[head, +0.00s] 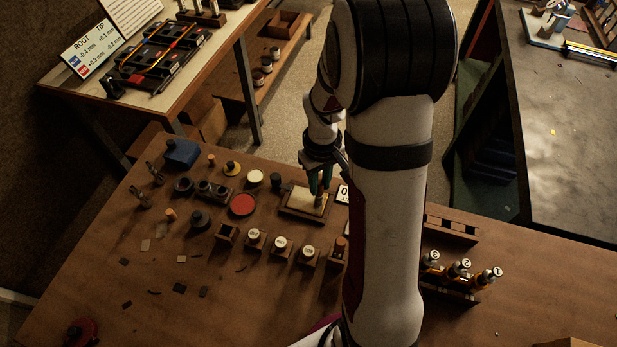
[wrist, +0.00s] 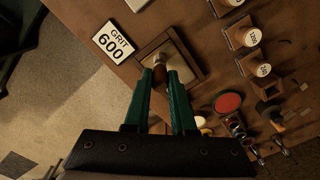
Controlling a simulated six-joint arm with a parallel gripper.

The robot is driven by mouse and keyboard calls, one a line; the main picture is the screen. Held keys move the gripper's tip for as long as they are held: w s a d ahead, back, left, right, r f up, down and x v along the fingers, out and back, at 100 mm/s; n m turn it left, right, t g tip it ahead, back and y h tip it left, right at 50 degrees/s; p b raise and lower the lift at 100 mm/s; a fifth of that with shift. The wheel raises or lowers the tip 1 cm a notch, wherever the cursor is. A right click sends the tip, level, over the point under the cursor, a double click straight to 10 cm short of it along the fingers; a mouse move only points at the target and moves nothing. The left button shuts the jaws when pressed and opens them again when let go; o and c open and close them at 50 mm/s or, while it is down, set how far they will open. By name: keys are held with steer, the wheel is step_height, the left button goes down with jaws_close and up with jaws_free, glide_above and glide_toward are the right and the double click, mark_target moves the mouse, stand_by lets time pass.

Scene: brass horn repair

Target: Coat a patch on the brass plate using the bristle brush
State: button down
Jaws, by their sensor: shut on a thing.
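The brass plate (head: 300,200) is a pale tan rectangle in a wooden frame near the back of the bench. In the wrist view the plate (wrist: 172,48) lies just beyond my fingertips. My gripper (head: 319,186) has green fingers and points down over the plate's right part. In the wrist view my gripper (wrist: 161,74) is shut on the bristle brush, whose brown handle (wrist: 160,75) shows between the fingers. The brush's lower end (head: 318,200) is at or just above the plate; I cannot tell whether the bristles touch it. No coated patch can be made out.
A "GRIT 600" card (wrist: 114,43) lies beside the plate frame. A red disc (head: 242,205), several small jars and labelled wooden blocks (head: 280,246) stand left and in front. Orange bottles (head: 464,268) stand in a rack at right.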

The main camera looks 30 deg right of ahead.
steer(key=shift+s+d, duration=0.6)
steer(key=shift+s, duration=0.25)
steer(key=shift+s+a, duration=0.1)
steer(key=shift+a, duration=0.2)
steer(key=shift+w+a, duration=3.2)
steer(key=shift+w, duration=0.05)
steer(key=shift+w+a+r, duration=0.1)
steer(key=shift+w+r, duration=0.05)
step_height(320, 180, up, 8)
